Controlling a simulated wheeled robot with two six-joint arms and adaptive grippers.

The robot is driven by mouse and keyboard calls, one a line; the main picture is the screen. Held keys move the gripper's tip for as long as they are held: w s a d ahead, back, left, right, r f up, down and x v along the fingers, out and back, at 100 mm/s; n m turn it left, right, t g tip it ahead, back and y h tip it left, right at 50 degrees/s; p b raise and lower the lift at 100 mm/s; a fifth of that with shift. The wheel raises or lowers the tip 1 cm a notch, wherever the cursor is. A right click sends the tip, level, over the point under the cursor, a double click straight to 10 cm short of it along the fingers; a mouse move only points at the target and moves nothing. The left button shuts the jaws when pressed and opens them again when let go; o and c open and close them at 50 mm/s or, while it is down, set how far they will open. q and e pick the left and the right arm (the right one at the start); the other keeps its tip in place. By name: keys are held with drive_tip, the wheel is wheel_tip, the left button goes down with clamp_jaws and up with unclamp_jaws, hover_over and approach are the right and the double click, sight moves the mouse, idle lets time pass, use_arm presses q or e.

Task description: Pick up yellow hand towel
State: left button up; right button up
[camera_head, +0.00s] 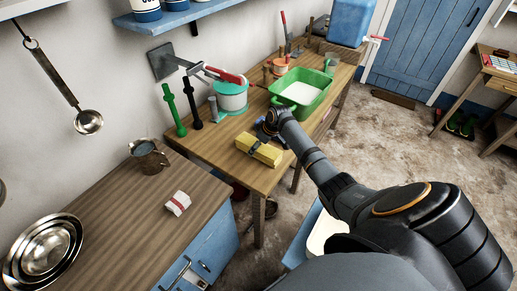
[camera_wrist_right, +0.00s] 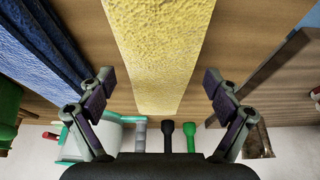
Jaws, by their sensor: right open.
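The yellow hand towel (camera_head: 268,155) is a folded, oblong bundle lying on the wooden table near its front left corner. In the right wrist view the towel (camera_wrist_right: 158,40) is a rough yellow strip running between my finger pads. My right gripper (camera_head: 266,139) is over the towel. Its fingers (camera_wrist_right: 158,82) are spread wide in the wrist view, one to each side of the towel, with gaps between pads and cloth. The gripper hides part of the towel in the head view. My left gripper is not in view.
A dark blue textured thing (camera_wrist_right: 45,55) lies beside the towel. A lower cabinet with a jug (camera_head: 149,157) and a small white-red bundle (camera_head: 178,203) is at left.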

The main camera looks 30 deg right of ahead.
drive_tip(key=shift+w+f, duration=0.1)
drive_tip(key=shift+f, duration=0.15)
drive_tip(key=shift+r, duration=0.1)
drive_tip(key=c, duration=0.5)
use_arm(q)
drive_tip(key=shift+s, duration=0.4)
use_arm(e)
drive_tip(key=c, duration=0.9)
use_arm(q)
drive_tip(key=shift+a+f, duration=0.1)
use_arm(e)
drive_tip(key=shift+o, duration=0.2)
